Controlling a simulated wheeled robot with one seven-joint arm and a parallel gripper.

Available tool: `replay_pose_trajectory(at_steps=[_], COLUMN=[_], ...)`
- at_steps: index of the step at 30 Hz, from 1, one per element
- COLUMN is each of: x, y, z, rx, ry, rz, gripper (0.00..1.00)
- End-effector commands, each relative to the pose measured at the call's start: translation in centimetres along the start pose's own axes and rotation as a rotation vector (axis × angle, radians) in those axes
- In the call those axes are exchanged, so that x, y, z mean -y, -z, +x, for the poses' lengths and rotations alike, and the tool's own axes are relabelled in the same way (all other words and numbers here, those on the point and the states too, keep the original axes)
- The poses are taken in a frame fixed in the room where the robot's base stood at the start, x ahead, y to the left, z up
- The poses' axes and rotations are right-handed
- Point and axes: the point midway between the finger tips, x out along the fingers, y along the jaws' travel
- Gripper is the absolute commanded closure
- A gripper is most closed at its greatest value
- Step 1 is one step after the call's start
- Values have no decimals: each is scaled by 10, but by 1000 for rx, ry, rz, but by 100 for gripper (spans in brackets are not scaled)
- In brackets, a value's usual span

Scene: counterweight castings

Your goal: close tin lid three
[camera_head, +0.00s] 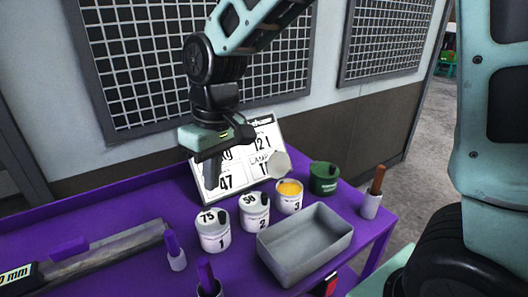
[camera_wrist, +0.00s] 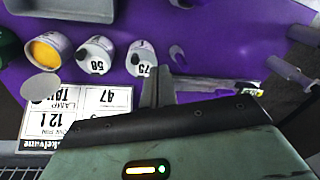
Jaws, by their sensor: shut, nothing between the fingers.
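Tin one (camera_head: 215,238) and tin two (camera_head: 255,217) stand left of tin three, a green tin (camera_head: 323,183) to its right. A grey tray (camera_head: 309,258) lies in front. A printed board (camera_head: 235,172) leans behind. A wooden-handled tool (camera_head: 377,182) stands in a holder at right.

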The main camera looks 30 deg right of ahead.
Motion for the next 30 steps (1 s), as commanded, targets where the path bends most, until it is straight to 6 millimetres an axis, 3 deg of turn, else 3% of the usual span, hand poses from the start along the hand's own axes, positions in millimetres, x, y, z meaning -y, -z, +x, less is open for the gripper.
replay_pose_trajectory(at_steps=[1,3,6,9,12,15,18,23,30], x=[-41,-97,-178,-250,-301,-332,-344,-348,-354], y=[31,64,93,104,106,104,103,102,103], z=[5,4,2,0,-2,-4,-3,12,58], rx=[-11,-24,-38,-42,-43,-41,-38,-35,-33], ry=[-1,-13,-43,-79,-112,-133,-143,-144,-142], rz=[68,143,235,306,353,378,388,389,389], gripper=[100,100,100,100,100,100,100,100,100])
